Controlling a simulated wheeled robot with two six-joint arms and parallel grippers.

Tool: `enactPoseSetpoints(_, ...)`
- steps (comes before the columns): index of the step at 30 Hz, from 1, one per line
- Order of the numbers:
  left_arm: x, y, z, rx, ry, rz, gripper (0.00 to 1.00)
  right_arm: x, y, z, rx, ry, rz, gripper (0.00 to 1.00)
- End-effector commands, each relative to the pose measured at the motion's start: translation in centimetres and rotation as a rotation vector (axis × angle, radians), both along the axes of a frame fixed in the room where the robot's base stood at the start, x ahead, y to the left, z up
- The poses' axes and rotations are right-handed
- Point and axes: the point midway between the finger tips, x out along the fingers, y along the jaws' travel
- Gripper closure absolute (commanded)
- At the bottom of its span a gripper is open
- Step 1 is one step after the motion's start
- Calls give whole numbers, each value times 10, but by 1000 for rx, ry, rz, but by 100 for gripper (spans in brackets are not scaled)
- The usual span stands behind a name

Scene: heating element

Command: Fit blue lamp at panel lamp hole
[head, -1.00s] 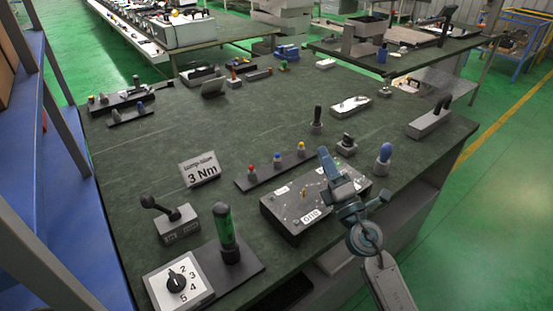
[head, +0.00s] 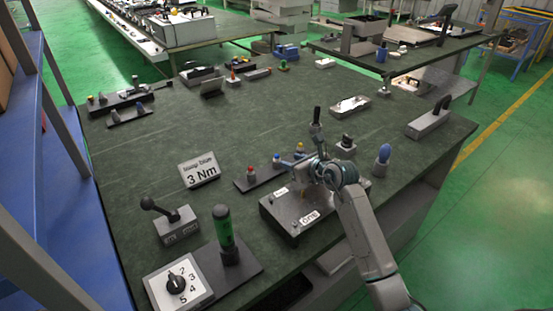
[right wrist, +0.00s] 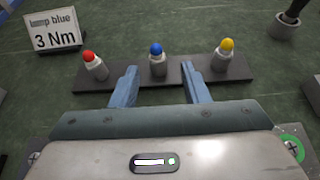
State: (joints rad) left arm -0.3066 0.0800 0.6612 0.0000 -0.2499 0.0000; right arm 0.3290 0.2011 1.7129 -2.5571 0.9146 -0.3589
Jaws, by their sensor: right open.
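The blue lamp (right wrist: 157,58) stands upright between a red lamp (right wrist: 94,66) and a yellow lamp (right wrist: 222,54) on a dark strip (right wrist: 115,75); it also shows in the head view (head: 277,161). My right gripper (right wrist: 160,85) is open and empty, its fingers pointing at the blue lamp from the near side, one to each side of it in the right wrist view. In the head view my right gripper (head: 303,165) is by the strip's right end. The grey panel (head: 280,214) lies below my right arm, which hides part of it; its lamp hole cannot be made out. My left gripper is not in view.
A "lamp blue 3 Nm" sign (head: 199,170) stands left of the strip. A larger blue-topped piece (head: 383,156) stands right. The table's middle is clear.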

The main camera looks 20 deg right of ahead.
Motion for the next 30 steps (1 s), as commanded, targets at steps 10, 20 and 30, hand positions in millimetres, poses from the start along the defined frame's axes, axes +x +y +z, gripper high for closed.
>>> enactPoseSetpoints(10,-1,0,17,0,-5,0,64,33,19,-6,4,2,0,59)
enactPoseSetpoints(20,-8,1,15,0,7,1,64,50,24,-17,1,-2,0,59)
enactPoseSetpoints(30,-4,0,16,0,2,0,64,49,24,-17,1,-1,0,100)
